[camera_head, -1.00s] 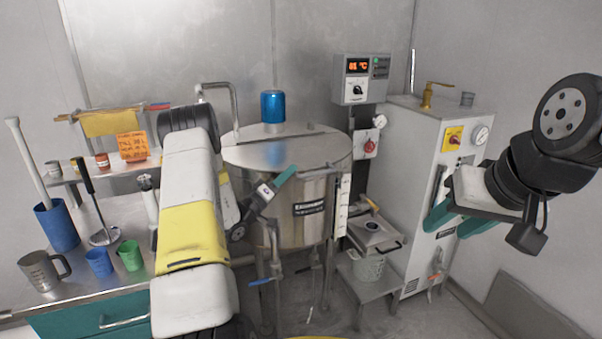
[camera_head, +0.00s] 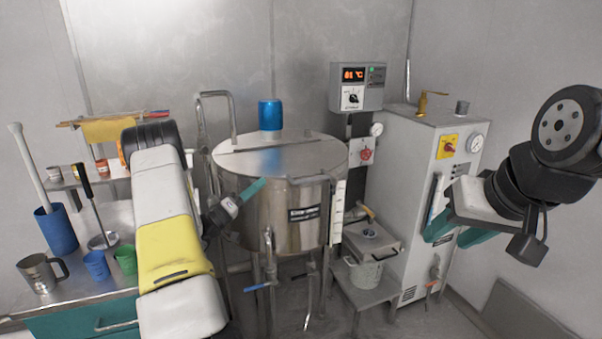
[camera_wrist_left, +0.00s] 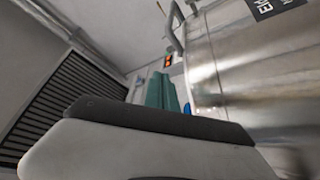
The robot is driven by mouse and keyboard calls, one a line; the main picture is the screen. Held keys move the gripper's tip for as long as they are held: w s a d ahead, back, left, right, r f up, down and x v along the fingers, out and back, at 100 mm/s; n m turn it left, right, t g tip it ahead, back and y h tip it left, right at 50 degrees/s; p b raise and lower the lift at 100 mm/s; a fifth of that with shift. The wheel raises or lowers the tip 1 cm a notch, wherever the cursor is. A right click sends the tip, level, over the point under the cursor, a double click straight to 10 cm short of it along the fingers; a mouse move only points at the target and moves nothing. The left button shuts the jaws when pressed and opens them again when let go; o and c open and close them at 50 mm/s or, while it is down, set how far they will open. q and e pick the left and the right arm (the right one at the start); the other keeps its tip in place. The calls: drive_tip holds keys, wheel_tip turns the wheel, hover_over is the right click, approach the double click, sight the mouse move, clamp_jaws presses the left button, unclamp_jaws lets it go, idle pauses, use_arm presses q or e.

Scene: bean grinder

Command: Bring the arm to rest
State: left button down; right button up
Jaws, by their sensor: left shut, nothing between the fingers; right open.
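My left arm (camera_head: 176,250), white and yellow, reaches in from the lower left of the head view. My left gripper (camera_head: 252,190) has teal fingers pressed together and holds nothing. It shows in front of the left side of the large steel kettle (camera_head: 285,215); I cannot tell the gap between them. The teal fingers also show in the left wrist view (camera_wrist_left: 161,92), beside the kettle's curved wall (camera_wrist_left: 260,75). My right gripper (camera_head: 456,232) is open and empty, in front of the white cabinet at the right.
A worktop with a steel jug (camera_head: 41,272), blue cups, a green cup (camera_head: 126,259) and a ladle lies left of my arm. A control box (camera_head: 357,87) and the white cabinet (camera_head: 415,175) stand right of the kettle. A low stand (camera_head: 370,292) holds a small pot.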

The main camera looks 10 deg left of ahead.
use_arm(q)
drive_tip(key=s+d+r+m+g+h, duration=0.35)
drive_tip(key=d+r+g, duration=0.45)
drive_tip(key=d, duration=0.4)
drive_tip(key=s+d+r+m+g+y, duration=0.2)
drive_tip(key=s+d+r+g, duration=0.2)
drive_tip(key=s+d+g, duration=0.5)
drive_tip(key=s+d+y, duration=0.2)
drive_tip(key=s+y, duration=0.5)
drive_tip(key=s, duration=0.9)
drive_tip(key=s+a+r+n+t+y, duration=0.1)
drive_tip(key=s+a+n+t+y, duration=0.1)
drive_tip(key=s+a+t+y, duration=0.3)
drive_tip(key=shift+s+a+r+n, duration=0.25)
drive_tip(key=shift+a+r+n, duration=0.15)
drive_tip(key=shift+a, duration=0.25)
drive_tip(key=shift+y, duration=0.25)
